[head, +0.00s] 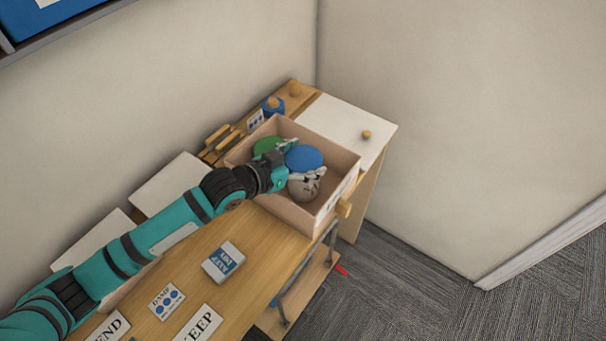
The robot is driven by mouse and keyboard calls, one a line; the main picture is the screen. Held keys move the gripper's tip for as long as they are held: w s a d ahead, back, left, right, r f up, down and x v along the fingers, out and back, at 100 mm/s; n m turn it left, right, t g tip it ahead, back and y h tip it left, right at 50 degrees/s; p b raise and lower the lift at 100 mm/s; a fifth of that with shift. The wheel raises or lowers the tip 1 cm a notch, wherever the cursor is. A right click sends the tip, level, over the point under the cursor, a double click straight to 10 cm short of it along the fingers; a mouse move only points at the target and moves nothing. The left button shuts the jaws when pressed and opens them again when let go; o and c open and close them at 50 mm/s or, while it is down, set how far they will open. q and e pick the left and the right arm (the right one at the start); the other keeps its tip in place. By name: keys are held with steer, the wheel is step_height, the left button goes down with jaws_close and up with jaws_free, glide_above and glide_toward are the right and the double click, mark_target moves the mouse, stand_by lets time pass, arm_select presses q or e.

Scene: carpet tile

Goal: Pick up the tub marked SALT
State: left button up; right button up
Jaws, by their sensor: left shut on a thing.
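A light wooden box (341,192) on the bench holds a blue round-topped thing (306,157), apparently a tub's lid, a green round-topped thing (267,146) and a greyish round thing (303,190). My left gripper (304,160) reaches into the box from the left. Its fingers are shut on the blue-topped tub, one finger on the far side and one on the near side. I cannot read the word SALT on any of them. The tub's lower part is hidden. My right gripper is out of view.
A small box with a blue label (223,262) and a card with blue dots (166,301) lie on the bench, near a KEEP sign (200,325). A white panel with a knob (345,122) is behind the box. Walls close the back and right.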

arm_select(q)
steer(key=shift+c, duration=1.1)
steer(key=shift+w+d+r, duration=0.1)
steer(key=shift+r, duration=0.05)
steer(key=shift+r, duration=0.1)
